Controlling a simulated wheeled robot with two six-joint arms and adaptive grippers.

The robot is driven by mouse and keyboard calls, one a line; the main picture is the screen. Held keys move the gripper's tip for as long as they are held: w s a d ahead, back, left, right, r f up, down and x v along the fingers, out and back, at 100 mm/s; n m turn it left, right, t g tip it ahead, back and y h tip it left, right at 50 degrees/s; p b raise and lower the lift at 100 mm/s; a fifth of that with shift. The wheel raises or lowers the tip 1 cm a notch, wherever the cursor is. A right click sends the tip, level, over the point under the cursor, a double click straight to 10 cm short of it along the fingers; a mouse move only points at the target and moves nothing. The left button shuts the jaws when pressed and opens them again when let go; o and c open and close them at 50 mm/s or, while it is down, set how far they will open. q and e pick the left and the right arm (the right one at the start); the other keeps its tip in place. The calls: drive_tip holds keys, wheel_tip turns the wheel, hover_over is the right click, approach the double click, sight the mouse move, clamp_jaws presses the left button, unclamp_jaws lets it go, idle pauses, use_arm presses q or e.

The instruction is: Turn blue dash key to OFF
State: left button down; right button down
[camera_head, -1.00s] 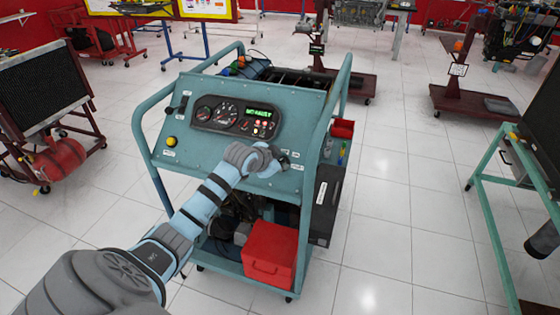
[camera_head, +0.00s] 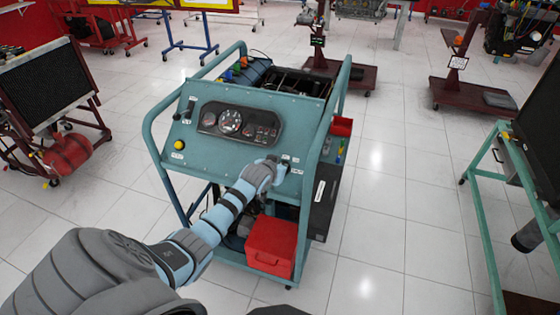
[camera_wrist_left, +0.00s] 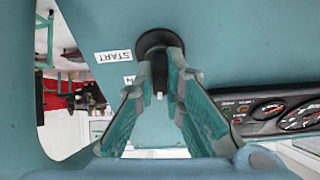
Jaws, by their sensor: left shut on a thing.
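The blue-green dash panel (camera_head: 215,155) of the engine trainer faces me. In the left wrist view, the round black key switch (camera_wrist_left: 152,40) sits on the panel beside a START label (camera_wrist_left: 113,56) and a partly hidden label. My left gripper (camera_head: 273,167) is at the lower right of the panel. In the left wrist view its fingers (camera_wrist_left: 161,75) are closed over the switch. They hide most of the key, so its blue colour and exact angle cannot be made out. My right gripper is not in view.
The trainer's side rails (camera_head: 322,150) rise close to the right of my left gripper. A yellow button (camera_head: 179,145) is at the panel's left. A red box (camera_head: 270,247) sits on the lower shelf.

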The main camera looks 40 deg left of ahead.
use_arm(q)
drive_tip(key=shift+r+n+p, duration=0.1)
drive_tip(key=shift+n+p, duration=0.2)
drive_tip(key=shift+n, duration=0.2)
drive_tip(key=c, duration=1.8)
unclamp_jaws()
drive_tip(key=shift+o, duration=0.6)
drive_tip(key=shift+w+f, duration=0.2)
drive_tip(key=shift+w, duration=0.05)
drive_tip(key=shift+a, duration=0.1)
drive_tip(key=v, duration=1.2)
drive_tip(key=shift+f, duration=0.1)
